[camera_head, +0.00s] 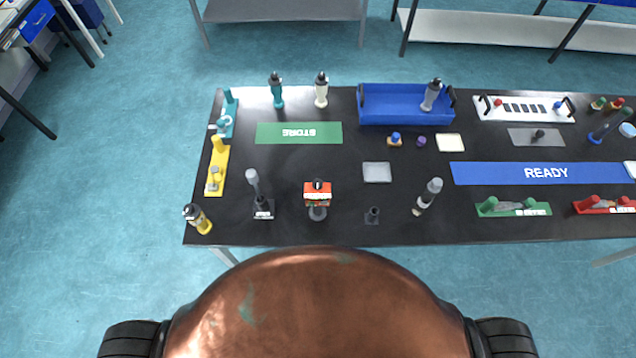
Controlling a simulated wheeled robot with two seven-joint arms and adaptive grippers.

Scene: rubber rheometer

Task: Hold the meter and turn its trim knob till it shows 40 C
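A small orange-red box (317,198) that looks like the meter stands on a dark round foot near the front edge of the black table, left of the middle. A black knob-like part (318,184) sits on its top. A pale strip with marks crosses its front, but any reading is too small to make out. Neither of my grippers is in view, and nothing is touching the box.
On the black table (330,231), a grey-handled tool in a stand (262,207) is left of the box. A small dark holder (373,215) and a grey bottle (428,197) are to its right. A flat grey pad (377,172) lies behind. Bare tabletop surrounds the box.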

